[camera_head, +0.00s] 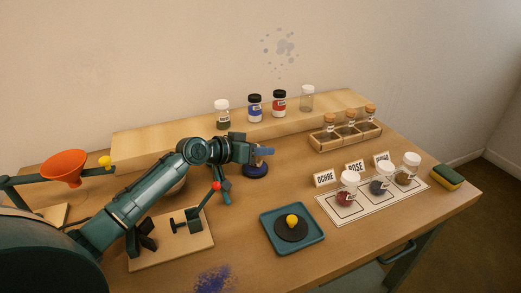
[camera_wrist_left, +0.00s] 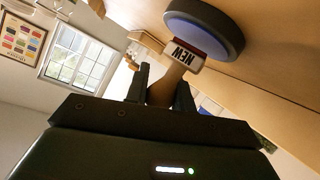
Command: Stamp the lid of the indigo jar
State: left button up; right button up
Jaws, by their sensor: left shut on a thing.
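My left gripper (camera_head: 264,152) is shut on a stamp whose wooden handle and block, marked NEW, show in the left wrist view (camera_wrist_left: 182,56). The stamp's head is at a round blue ink pad with a dark rim (camera_wrist_left: 205,28); I cannot tell whether they touch. The pad also shows in the head view (camera_head: 256,171), below the gripper. A jar with blue contents and a black lid (camera_head: 254,108) stands on the shelf. A white-lidded jar with slate-blue contents (camera_head: 381,181) stands on the white mat. Neither jar's label is clearly readable as indigo. My right gripper is not in view.
The mat (camera_head: 333,214) also holds a red and a brown jar, with name cards behind. A teal tray (camera_head: 270,240) holds a black disc with a yellow knob. A wooden rack (camera_head: 322,145), a sponge (camera_head: 447,178) and an orange funnel (camera_head: 64,167) stand around. Blue powder (camera_head: 215,280) lies in front.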

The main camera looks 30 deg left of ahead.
pick_arm(q)
jog(key=shift+f, duration=0.45)
dwell(0.6)
jog(key=shift+r, duration=0.15)
notch_tip(320, 180, up, 7)
jog(key=p, duration=0.5)
jog(key=shift+s, duration=0.15)
dwell(0.3)
